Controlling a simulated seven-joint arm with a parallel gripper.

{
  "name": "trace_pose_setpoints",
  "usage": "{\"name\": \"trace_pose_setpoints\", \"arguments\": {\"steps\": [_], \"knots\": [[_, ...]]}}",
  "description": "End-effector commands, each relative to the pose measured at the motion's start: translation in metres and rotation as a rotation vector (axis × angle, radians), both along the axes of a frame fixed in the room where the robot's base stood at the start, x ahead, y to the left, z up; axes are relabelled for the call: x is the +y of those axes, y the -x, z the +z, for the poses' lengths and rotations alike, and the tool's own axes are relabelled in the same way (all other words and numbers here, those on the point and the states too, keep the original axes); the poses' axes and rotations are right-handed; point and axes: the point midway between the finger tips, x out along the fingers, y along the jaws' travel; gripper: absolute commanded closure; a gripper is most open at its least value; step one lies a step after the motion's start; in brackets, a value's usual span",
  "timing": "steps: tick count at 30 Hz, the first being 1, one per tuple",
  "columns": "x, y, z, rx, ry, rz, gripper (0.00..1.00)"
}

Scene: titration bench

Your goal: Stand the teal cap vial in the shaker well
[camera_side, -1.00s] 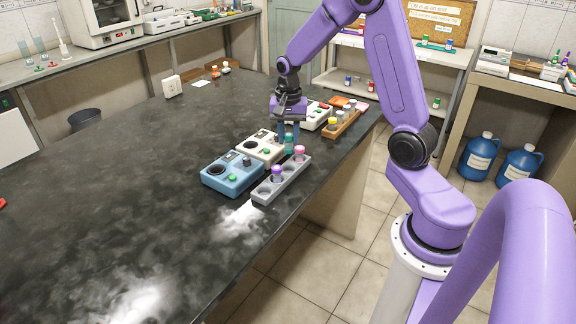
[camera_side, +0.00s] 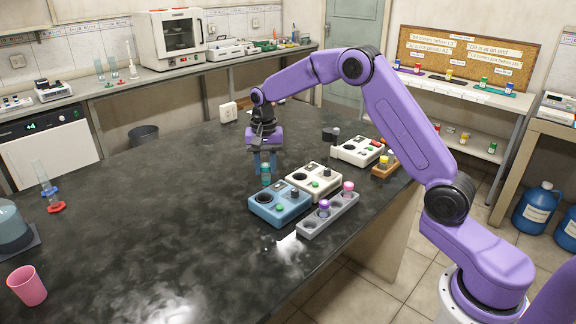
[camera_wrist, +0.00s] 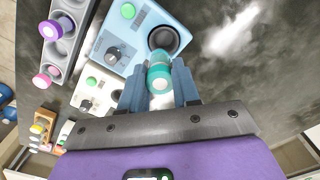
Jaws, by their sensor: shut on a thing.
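My gripper (camera_side: 265,168) is shut on the teal cap vial (camera_wrist: 159,74), which hangs roughly upright between the blue fingers; it also shows in the side view (camera_side: 266,178). The vial is held behind the blue device (camera_side: 281,206), above the bench. This device has a round dark well (camera_side: 263,198), a green button and a dark knob. In the wrist view the well (camera_wrist: 164,40) lies just beyond the teal cap, which overlaps its near edge. The vial's lower end is hard to make out.
A white device (camera_side: 314,181) with a similar well stands beside the blue one. A grey rack (camera_side: 314,226) in front holds a purple cap vial (camera_side: 323,208) and a pink cap vial (camera_side: 347,190). Another white device (camera_side: 358,152) and an orange rack (camera_side: 384,169) stand farther right.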

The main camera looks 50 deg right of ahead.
Motion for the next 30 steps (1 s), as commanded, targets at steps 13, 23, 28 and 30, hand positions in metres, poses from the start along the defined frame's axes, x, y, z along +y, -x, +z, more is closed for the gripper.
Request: {"name": "trace_pose_setpoints", "arguments": {"steps": [13,23,28,30], "knots": [[0.007,-0.004,-0.021,0.001,0.000,0.012,0.88],[0.007,-0.004,-0.039,0.000,0.000,0.012,0.88],[0.007,-0.004,-0.042,0.000,0.000,0.012,0.88],[0.007,-0.004,-0.042,0.000,0.000,0.012,0.88]]}}
